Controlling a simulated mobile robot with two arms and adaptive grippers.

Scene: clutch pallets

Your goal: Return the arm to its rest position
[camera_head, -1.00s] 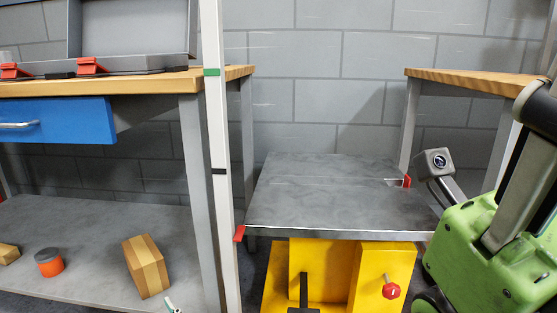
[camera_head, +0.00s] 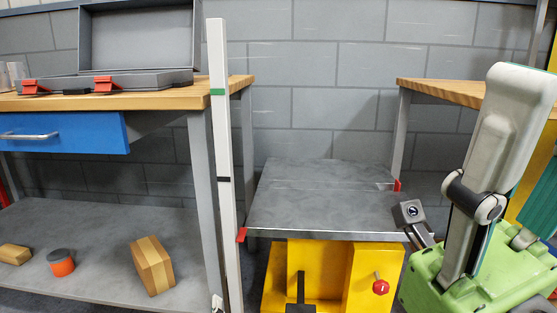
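Neither of my grippers shows in the head view. A pale arm link with a dark round joint stands at the right edge, above a green body. It runs upward and to the right, and no fingers or held object can be seen on it. No arm shows coming in from the left.
A grey-topped lift table (camera_head: 330,200) on a yellow base (camera_head: 320,270) stands in the middle, its top bare. A white post (camera_head: 222,130) rises left of it. A left workbench (camera_head: 160,97) holds an open grey case (camera_head: 140,40); a wooden block (camera_head: 152,265) and an orange-and-grey cylinder (camera_head: 61,263) lie on its lower shelf.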

